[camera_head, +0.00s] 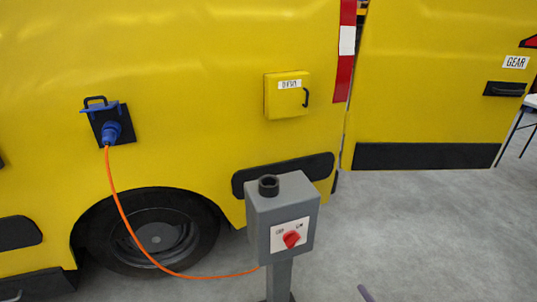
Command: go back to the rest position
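No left gripper shows in the head view. A thin grey sliver (365,293) pokes in at the bottom edge, right of the grey post. It may be the tip of my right gripper, but too little shows to tell whether that gripper is open or shut. Nothing is seen held. A blue plug (111,132) sits at the blue-lidded socket on the yellow vehicle, with the lid raised. An orange cable (128,222) hangs from it and runs down to the grey switch box (283,218). A red knob (291,239) is on the box's front.
The yellow vehicle (210,90) fills the back, with a small yellow hatch box (286,95) shut on its side. A yellow door panel (440,70) labelled GEAR is at right. A wheel (154,238) is lower left. Grey floor (430,230) is clear at right.

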